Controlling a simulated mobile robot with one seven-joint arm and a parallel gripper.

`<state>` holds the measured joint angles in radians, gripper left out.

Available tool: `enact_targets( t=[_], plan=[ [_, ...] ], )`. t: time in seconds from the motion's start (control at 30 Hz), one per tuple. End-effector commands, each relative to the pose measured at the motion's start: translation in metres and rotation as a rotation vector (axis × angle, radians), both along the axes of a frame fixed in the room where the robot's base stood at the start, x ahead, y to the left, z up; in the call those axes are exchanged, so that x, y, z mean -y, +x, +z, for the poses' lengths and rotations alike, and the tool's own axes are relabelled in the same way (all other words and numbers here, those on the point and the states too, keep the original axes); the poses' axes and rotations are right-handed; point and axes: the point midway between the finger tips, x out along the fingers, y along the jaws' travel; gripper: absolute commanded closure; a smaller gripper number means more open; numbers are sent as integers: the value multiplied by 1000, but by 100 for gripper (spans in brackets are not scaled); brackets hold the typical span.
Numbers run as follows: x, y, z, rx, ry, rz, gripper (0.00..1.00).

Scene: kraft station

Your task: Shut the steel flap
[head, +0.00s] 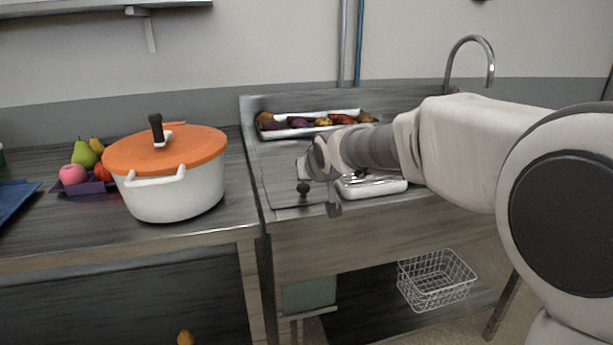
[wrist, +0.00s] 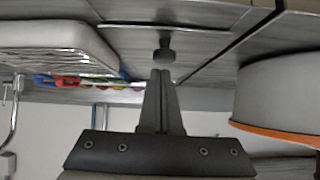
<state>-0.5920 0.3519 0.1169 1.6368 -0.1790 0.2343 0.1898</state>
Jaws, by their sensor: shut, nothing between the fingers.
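The steel flap (head: 283,185) is a grey panel at the left end of the sink counter, with a small black knob (head: 303,188) on it. It appears to lie flat or nearly flat; I cannot tell whether it is fully shut. In the wrist view the flap (wrist: 195,42) shows with dark gaps along its edges, and its knob (wrist: 164,50) stands out just beyond my fingertips. The fingertips (wrist: 161,73) look close to the knob; contact is unclear.
A white pot with an orange lid (head: 165,152) stands on the left counter. A tray of vegetables (head: 310,123) lies at the back, and a white tray (head: 372,187) lies right of the flap, partly behind my arm. A wire basket (head: 436,280) is below.

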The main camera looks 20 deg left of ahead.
Motion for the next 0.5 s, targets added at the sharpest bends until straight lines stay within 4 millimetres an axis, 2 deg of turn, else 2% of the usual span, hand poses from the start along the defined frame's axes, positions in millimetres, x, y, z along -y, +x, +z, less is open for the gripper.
enact_targets(
  t=[0.03,0.07,0.1,0.5],
  plan=[
    [0,3,24,13,11,-1,100],
    [0,4,32,18,15,-1,100],
    [5,-3,20,16,12,0,100],
    [43,-51,0,24,17,1,100]
  ],
)
